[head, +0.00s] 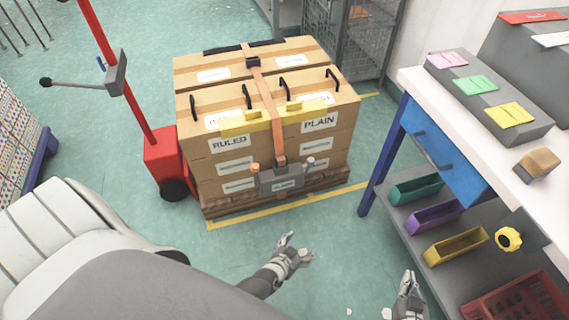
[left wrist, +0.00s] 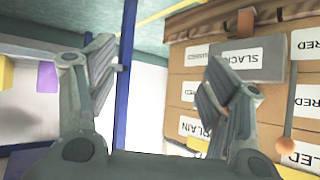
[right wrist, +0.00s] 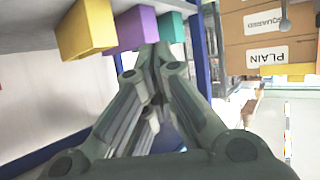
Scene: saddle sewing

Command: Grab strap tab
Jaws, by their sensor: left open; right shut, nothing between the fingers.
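An orange strap (head: 267,100) runs over the stacked cartons and down their front to a grey tensioner box (head: 281,178). In the left wrist view the box (left wrist: 255,62) reads SLACK and appears upside down; a short brown-orange strap piece (left wrist: 245,22) sticks out beyond it. I cannot tell for sure whether that is the strap tab. My left gripper (head: 303,250) is open and empty, in front of the pallet and apart from the strap; its fingers (left wrist: 168,85) are spread. My right gripper (head: 408,284) is shut and empty, near the workbench; its fingers (right wrist: 152,62) meet.
The cartons stand on a wooden pallet (head: 325,195) beside a red post with a red base (head: 165,158). A workbench (head: 480,130) with a blue drawer (head: 440,150) and coloured bins (head: 455,247) is on the right. A white seat (head: 60,235) is at left.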

